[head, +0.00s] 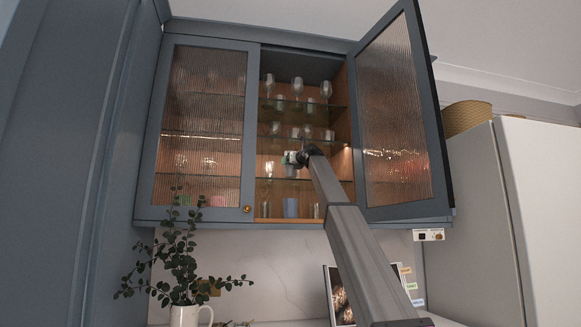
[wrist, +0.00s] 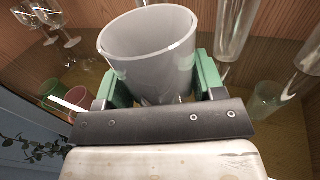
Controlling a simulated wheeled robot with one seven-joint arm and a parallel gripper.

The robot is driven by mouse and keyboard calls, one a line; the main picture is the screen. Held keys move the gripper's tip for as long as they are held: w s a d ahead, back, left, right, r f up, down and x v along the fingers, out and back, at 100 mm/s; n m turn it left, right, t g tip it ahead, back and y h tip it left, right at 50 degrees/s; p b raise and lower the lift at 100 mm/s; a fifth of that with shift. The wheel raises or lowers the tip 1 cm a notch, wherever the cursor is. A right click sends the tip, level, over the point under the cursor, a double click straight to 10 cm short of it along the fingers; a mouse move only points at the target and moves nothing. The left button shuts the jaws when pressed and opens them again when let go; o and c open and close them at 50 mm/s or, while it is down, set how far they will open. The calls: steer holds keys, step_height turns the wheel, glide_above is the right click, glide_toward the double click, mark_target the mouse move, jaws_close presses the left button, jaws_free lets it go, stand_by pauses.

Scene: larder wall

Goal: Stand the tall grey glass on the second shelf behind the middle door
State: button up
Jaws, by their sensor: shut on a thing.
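The tall grey glass (wrist: 150,52) is between the green finger pads of my gripper (wrist: 155,85) in the wrist view, its open rim facing up. My gripper is shut on it. In the head view my gripper (head: 297,158) is at the open bay of the wall cabinet, between two glass shelves (head: 280,180). The held glass is small and partly hidden there. I cannot tell whether its base touches a shelf. The ribbed-glass door (head: 395,120) on the right of the bay stands wide open.
Stemmed glasses (head: 297,87) and tumblers fill the upper shelves. In the wrist view, clear tall glasses (wrist: 235,28) stand close on the right, wine glasses (wrist: 68,25) at upper left. The left door (head: 200,125) is shut. A leafy plant (head: 180,265) stands below.

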steer(key=shift+f, duration=0.65)
steer(key=shift+f, duration=0.1)
steer(key=o, duration=1.1)
steer(key=v, duration=1.2)
steer(key=shift+s, duration=0.1)
